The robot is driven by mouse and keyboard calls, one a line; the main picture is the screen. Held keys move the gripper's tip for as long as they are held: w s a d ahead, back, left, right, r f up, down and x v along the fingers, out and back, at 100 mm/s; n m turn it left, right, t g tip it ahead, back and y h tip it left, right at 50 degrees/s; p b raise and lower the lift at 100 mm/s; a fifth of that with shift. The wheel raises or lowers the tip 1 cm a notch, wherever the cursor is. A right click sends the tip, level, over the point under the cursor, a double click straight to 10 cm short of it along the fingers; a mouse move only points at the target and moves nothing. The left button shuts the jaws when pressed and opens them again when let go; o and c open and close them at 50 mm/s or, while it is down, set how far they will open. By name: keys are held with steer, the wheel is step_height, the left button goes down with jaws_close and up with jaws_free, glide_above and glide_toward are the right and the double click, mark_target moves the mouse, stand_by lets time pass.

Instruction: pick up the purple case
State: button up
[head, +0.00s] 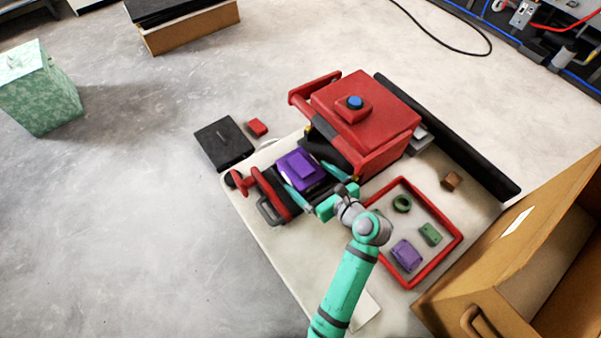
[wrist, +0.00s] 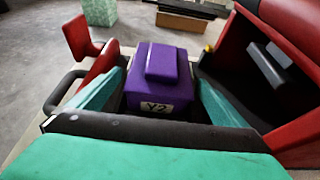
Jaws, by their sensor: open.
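The purple case (head: 301,170) is a bright purple box with a raised block on its lid. My gripper (head: 308,178) is open, with one teal finger on each side of the case. In the wrist view the fingers of my gripper (wrist: 160,100) flank the case left and right; I cannot tell whether they touch it. The case's underside is hidden.
The red machine (head: 370,115) with a blue button stands close behind the case. A red-rimmed tray (head: 437,271) at right holds a duller purple piece (head: 406,255) and green pieces. A black box (head: 224,144) lies left. A cardboard box (head: 500,270) borders the right side.

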steer(key=shift+x, duration=1.85)
steer(key=shift+s, duration=0.1)
steer(key=c, duration=1.1)
